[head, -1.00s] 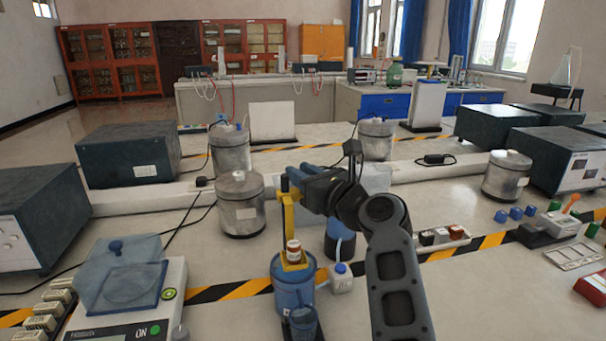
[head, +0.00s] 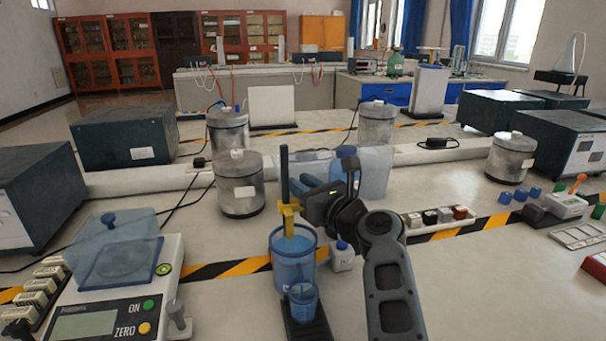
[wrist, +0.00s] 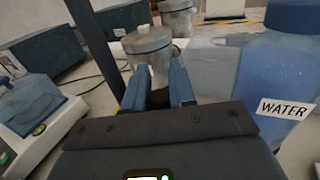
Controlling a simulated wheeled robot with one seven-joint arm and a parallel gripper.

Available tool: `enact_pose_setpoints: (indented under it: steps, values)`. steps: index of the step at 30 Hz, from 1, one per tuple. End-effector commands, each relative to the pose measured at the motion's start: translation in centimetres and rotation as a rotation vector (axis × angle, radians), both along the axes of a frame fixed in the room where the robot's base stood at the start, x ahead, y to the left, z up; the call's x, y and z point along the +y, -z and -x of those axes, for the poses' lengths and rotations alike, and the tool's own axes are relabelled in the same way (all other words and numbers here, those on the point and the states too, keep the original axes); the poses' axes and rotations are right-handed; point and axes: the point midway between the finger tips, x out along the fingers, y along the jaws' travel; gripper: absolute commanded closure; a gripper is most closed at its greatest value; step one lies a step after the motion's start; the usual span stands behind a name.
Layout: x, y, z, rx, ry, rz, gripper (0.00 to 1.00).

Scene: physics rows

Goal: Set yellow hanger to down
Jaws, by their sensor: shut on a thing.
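The yellow hanger (head: 288,222) is upright on a dark vertical post (head: 284,172), with its lower part inside the blue beaker (head: 293,270). The red-and-white piece seen on it earlier is out of sight. My gripper (head: 303,186) is at the post, by the hanger's upper part, and is shut on the hanger; the contact is hard to make out. In the wrist view my gripper's blue fingers (wrist: 165,86) point forward just right of the post, and the held part is mostly hidden.
A smaller blue cup (head: 303,302) stands in front of the beaker, and a small white bottle (head: 342,257) to its right. A balance (head: 100,318) is at left. Metal canisters (head: 240,190) stand behind. A bottle marked WATER (wrist: 285,75) is at right in the wrist view.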

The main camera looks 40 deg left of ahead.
Motion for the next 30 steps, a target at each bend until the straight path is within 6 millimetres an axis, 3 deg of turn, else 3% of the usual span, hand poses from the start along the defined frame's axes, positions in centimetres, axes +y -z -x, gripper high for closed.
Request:
enact_pose_setpoints:
  steps: [3, 13, 14, 16, 25, 30]
  values:
    - [0.0, 1.3, 0.0, 0.002, 0.0, 0.002, 1.0]
    - [-0.1, 1.6, 0.0, 0.004, 0.0, 0.005, 1.0]
    - [-0.1, 1.7, 0.0, 0.004, 0.0, 0.005, 0.73]
    - [-0.1, 1.7, 0.1, 0.004, 0.0, 0.005, 0.68]
    - [-0.3, 1.4, 0.1, 0.001, 0.001, 0.002, 0.68]
    - [-2.1, 1.3, 0.6, 0.001, 0.003, 0.003, 0.68]
